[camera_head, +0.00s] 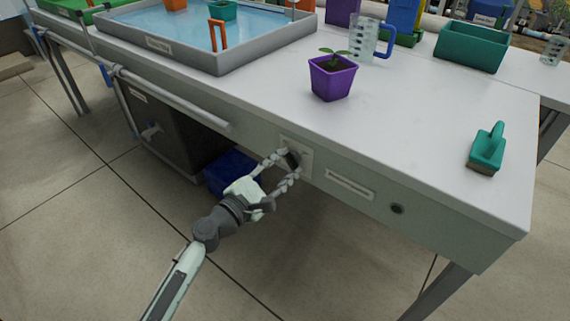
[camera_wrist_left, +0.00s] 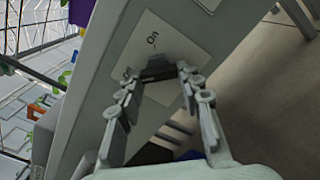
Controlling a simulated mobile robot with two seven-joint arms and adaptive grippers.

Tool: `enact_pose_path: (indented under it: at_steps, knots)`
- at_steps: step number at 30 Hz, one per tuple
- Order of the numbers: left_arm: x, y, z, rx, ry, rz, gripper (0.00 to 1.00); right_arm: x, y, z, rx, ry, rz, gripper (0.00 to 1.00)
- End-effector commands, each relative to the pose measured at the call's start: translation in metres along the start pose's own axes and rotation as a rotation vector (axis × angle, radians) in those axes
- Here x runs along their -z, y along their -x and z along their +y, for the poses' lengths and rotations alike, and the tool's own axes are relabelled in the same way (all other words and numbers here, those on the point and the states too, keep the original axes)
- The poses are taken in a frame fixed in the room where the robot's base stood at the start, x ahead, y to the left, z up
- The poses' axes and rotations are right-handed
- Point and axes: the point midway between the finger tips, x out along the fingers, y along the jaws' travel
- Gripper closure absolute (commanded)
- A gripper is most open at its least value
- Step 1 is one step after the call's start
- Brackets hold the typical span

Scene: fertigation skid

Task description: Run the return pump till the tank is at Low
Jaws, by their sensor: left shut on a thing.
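My left gripper (camera_head: 290,168) reaches to the front panel of the white bench and is shut on a dark switch knob (camera_head: 292,160) on a pale plate. In the left wrist view the fingers (camera_wrist_left: 158,80) close on both sides of the dark knob (camera_wrist_left: 158,66). The plate (camera_wrist_left: 175,50) carries the word "On" beside the knob; another marking is partly hidden by a finger. A dark grey tank-like box (camera_head: 172,135) with a small label and a valve stands under the bench at left. I cannot read a liquid level on it. My right gripper is in neither view.
A grey tray of water (camera_head: 215,62) with an orange handle stands on the bench. A purple plant pot (camera_head: 331,80), a clear jug (camera_head: 364,42), a teal bin (camera_head: 470,48) and a green brush (camera_head: 487,150) also stand there. A blue bin (camera_head: 230,172) is below.

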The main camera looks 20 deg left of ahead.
Motion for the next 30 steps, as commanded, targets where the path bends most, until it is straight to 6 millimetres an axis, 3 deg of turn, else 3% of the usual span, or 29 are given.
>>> enact_pose_path:
  at_steps: [8, 9, 13, 23, 30]
  knots:
    - [0.0, 0.0, 0.0, -0.001, 0.003, 0.0, 0.93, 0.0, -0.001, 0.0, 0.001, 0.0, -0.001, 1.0]
    - [0.0, 0.0, 0.0, -0.001, 0.003, 0.0, 0.61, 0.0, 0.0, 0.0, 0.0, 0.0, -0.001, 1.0]
    - [0.0, 0.0, 0.0, -0.001, 0.002, 0.0, 0.45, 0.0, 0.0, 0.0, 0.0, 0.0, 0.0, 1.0]
    - [0.0, 0.002, 0.0, 0.0, 0.001, 0.0, 0.43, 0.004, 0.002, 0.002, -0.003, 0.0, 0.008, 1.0]
    - [0.001, 0.036, -0.001, 0.002, 0.001, 0.003, 0.43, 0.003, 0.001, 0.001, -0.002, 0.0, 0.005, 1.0]
